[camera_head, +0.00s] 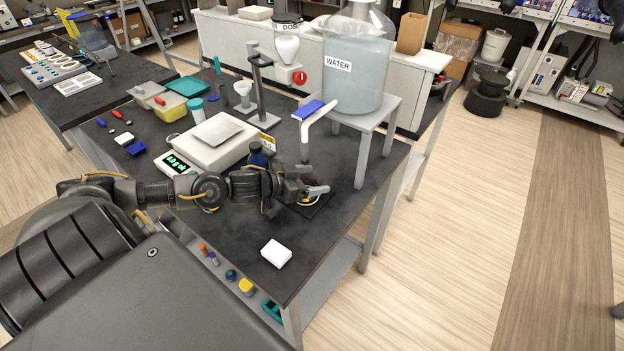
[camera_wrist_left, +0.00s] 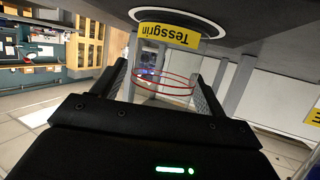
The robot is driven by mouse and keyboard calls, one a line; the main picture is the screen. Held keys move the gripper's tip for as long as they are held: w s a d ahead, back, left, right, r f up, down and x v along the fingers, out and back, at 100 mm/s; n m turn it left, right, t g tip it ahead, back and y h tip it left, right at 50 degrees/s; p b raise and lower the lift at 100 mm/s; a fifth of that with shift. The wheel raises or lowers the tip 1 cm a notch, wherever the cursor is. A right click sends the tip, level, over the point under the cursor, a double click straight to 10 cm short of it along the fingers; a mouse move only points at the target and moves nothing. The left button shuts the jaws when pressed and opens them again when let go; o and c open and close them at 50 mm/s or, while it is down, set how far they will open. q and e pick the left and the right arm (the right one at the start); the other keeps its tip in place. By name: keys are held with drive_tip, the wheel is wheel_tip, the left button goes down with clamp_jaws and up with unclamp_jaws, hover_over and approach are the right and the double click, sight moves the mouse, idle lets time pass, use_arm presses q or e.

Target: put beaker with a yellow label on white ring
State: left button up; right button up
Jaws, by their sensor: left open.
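The clear beaker (camera_wrist_left: 168,36) with a yellow label reading "Tessgrin" shows upside down in the left wrist view, with red lines around its glass. Its base appears to stand inside the white ring (camera_wrist_left: 218,28) on the dark surface. My left gripper (camera_wrist_left: 163,85) is open, with a finger on either side of the beaker; I cannot tell whether they touch the glass. In the head view my left gripper (camera_head: 316,191) is over a small dark mat with part of the white ring (camera_head: 312,201) showing; the gripper hides most of the beaker there. My right gripper is not in view.
The water tank (camera_head: 357,62) on its grey stand (camera_head: 362,140), with a blue-handled spout (camera_head: 313,112), is close behind my left gripper. A balance (camera_head: 215,142) stands to the left. A white block (camera_head: 276,253) lies near the front table edge. Bare tabletop surrounds it.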

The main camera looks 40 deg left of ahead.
use_arm(q)
drive_tip(key=shift+r, duration=0.15)
drive_tip(key=shift+s+a, duration=0.1)
drive_tip(key=shift+s, duration=0.15)
drive_tip(key=v, duration=0.8)
drive_tip(key=shift+s+r, duration=0.2)
drive_tip(key=shift+s, duration=0.15)
drive_tip(key=shift+s+a+r+p, duration=0.25)
drive_tip(key=shift+s+p, duration=0.15)
drive_tip(key=shift+p, duration=0.25)
drive_tip(key=shift+p+v, duration=0.4)
drive_tip(key=shift+v, duration=0.45)
drive_tip(key=shift+f, duration=0.1)
